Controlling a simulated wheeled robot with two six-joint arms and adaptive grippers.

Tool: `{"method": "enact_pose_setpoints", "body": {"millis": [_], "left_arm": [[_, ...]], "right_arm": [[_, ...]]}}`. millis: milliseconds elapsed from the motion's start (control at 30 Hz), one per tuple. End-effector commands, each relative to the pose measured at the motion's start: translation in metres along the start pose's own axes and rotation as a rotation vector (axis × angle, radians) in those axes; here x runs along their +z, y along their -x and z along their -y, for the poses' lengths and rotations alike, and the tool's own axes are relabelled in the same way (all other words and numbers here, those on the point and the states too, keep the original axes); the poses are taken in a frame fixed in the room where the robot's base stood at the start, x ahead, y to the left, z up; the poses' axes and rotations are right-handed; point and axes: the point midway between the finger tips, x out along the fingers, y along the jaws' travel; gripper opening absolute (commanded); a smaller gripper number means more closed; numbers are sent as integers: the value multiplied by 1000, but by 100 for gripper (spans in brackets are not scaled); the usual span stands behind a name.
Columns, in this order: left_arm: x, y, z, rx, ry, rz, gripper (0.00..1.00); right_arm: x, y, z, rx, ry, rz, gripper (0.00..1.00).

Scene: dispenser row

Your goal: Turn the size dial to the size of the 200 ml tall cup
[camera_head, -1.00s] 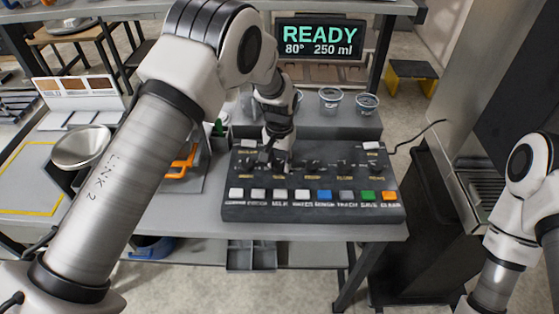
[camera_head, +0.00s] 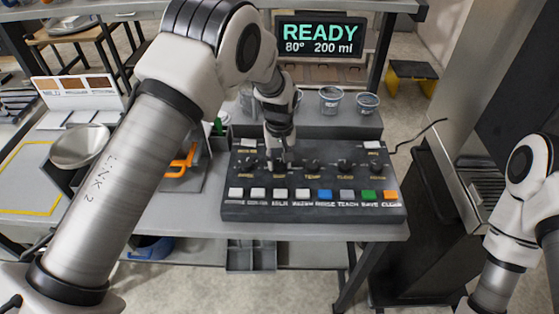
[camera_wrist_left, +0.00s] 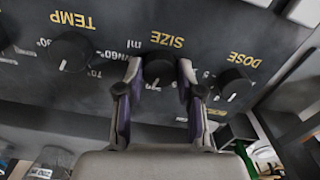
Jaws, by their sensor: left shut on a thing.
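My left gripper (camera_head: 279,161) reaches down onto the control panel (camera_head: 314,208) and is shut on the size dial. In the left wrist view its two fingers (camera_wrist_left: 159,82) press on either side of the black size dial (camera_wrist_left: 158,67), below the upside-down word SIZE. The dial's white pointer line shows between the fingers. The display (camera_head: 320,38) reads READY, 80° and 200 ml. Cups stand on the grey ledge behind the panel, among them a clear cup (camera_head: 331,100) and a shorter one (camera_head: 367,103). Some are partly behind my arm. My right gripper is out of view.
The temp dial (camera_wrist_left: 72,51) and dose dial (camera_wrist_left: 234,83) flank the size dial. A row of coloured buttons, including a blue one (camera_head: 324,195), lines the panel's front. A metal bowl (camera_head: 80,146) stands at left.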

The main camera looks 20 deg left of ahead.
Motion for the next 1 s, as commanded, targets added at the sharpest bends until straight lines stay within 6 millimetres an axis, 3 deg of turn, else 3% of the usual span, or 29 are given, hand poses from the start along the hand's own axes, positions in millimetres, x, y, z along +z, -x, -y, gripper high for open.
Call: {"method": "enact_pose_setpoints", "body": {"millis": [333, 867, 900, 933, 1000], "left_arm": [[2, -2, 1, -3, 166, 4, 2], [2, -2, 1, -3, 195, 5, 2], [2, -2, 1, -3, 195, 5, 47], [2, -2, 1, -3, 195, 5, 58], [1, -2, 1, -3, 195, 4, 62]], "right_arm": [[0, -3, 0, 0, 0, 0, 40], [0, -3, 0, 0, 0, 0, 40], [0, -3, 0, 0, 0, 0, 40], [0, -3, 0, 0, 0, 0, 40], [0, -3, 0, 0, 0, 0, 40]]}}
